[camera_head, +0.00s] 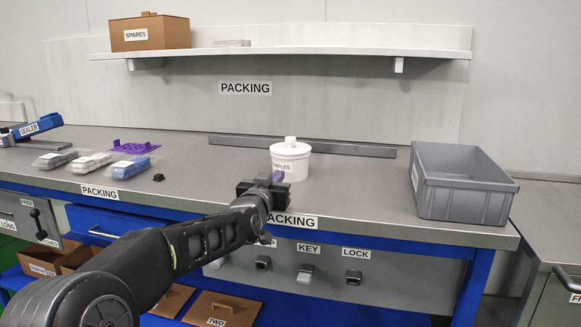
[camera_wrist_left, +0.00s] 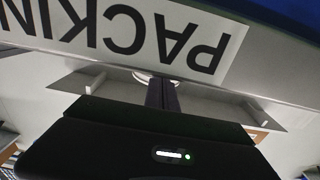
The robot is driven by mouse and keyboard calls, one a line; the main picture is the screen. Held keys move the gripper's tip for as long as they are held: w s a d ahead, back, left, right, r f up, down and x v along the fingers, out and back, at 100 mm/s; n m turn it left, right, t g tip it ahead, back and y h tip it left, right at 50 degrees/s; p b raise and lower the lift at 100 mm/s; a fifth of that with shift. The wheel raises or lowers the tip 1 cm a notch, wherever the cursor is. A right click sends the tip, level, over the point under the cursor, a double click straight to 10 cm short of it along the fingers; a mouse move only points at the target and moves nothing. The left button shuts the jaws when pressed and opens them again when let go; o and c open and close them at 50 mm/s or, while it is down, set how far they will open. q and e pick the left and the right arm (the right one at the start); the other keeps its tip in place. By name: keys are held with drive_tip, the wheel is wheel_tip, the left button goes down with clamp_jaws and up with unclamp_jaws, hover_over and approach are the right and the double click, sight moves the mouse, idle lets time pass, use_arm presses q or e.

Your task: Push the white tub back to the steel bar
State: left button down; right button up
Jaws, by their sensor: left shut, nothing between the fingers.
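The white tub (camera_head: 295,165) with a knobbed lid stands upright on the grey bench, right of centre in the head view. Its label is partly hidden by my gripper. The long steel bar (camera_head: 346,150) lies across the bench behind the tub, with a strip of bench seemingly between them. My left gripper (camera_head: 277,178) is shut and empty in front of the tub, near the bench's front edge; I cannot tell whether it touches the tub. In the left wrist view its fingers (camera_wrist_left: 162,95) are together, and a small white part of the tub (camera_wrist_left: 150,76) shows beyond them.
A grey crate (camera_head: 462,205) stands to the right on the bench. Several packed trays (camera_head: 92,161), a purple rack (camera_head: 135,147) and a small black piece (camera_head: 158,177) lie to the left. A shelf (camera_head: 290,53) hangs behind. The bench between tub and crate is clear.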

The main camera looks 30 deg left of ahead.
sight(286, 167)
use_arm(q)
drive_tip(key=shift+w, duration=0.15)
idle(0.3)
drive_tip(key=shift+p+x, duration=0.5)
drive_tip(key=shift+x, duration=1.9)
drive_tip(key=shift+w+a, duration=0.1)
drive_tip(key=shift+a, duration=0.05)
drive_tip(key=shift+b+v, duration=0.65)
drive_tip(key=shift+v, duration=0.45)
drive_tip(key=shift+b+v, duration=0.6)
drive_tip(key=shift+v, duration=0.85)
drive_tip(key=shift+b+v, duration=0.5)
drive_tip(key=shift+v, duration=2.05)
